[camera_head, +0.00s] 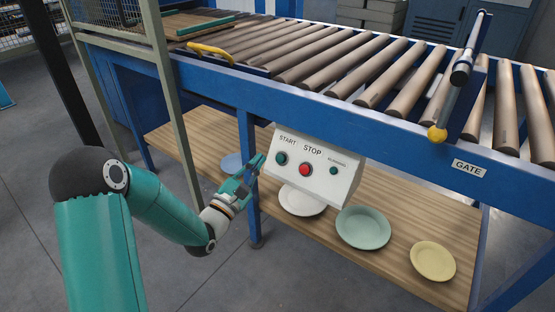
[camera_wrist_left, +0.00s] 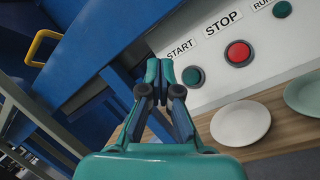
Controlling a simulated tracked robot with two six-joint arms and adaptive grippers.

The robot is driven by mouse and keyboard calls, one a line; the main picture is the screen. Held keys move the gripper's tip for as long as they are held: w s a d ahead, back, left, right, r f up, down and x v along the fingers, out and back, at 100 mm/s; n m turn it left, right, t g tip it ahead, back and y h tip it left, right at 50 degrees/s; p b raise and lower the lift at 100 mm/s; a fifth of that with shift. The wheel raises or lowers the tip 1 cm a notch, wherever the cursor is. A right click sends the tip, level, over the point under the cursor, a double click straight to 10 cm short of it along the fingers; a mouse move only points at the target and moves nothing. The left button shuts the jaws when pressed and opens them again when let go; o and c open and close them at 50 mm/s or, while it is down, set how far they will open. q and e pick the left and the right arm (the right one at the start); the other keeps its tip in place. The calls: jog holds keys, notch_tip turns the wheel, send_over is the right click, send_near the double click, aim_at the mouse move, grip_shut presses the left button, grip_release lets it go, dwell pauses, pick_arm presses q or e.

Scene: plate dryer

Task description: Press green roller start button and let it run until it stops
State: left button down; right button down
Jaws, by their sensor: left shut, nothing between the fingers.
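The green start button (camera_head: 282,159) sits under the START label at the left of a white control box on the conveyor's front. It also shows in the left wrist view (camera_wrist_left: 192,76). The red stop button (camera_head: 305,170) is to its right, and a small green button or lamp (camera_head: 333,171) labelled RUNNING is further right. My left gripper (camera_head: 259,163) is shut and empty, just left of the control box. In the wrist view its fingertips (camera_wrist_left: 159,68) are left of the start button; I cannot tell whether they touch the box. My right gripper is not in view.
The roller conveyor (camera_head: 330,58) runs above the box, with a GATE label (camera_head: 469,168) at right. A yellow handle (camera_head: 211,51) is at left. On the wooden shelf (camera_head: 300,236) below are a white plate (camera_head: 302,203), a green plate (camera_head: 363,228) and a yellow plate (camera_head: 433,261).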

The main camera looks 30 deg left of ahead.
aim_at(281, 159)
pick_arm(q)
jog(key=shift+w+d+f+b, duration=0.1)
jog(key=shift+w+f+b, duration=0.45)
jog(key=shift+w, duration=0.55)
jog(key=shift+w+d+f+b, duration=0.1)
jog(key=shift+w+f+b, duration=0.1)
jog(key=shift+w+f, duration=0.7)
jog(key=shift+w+d+f+b, duration=0.1)
jog(key=shift+w+f+b, duration=0.35)
jog(key=shift+w, duration=0.8)
jog(key=shift+w+f, duration=0.15)
jog(key=shift+w, duration=0.15)
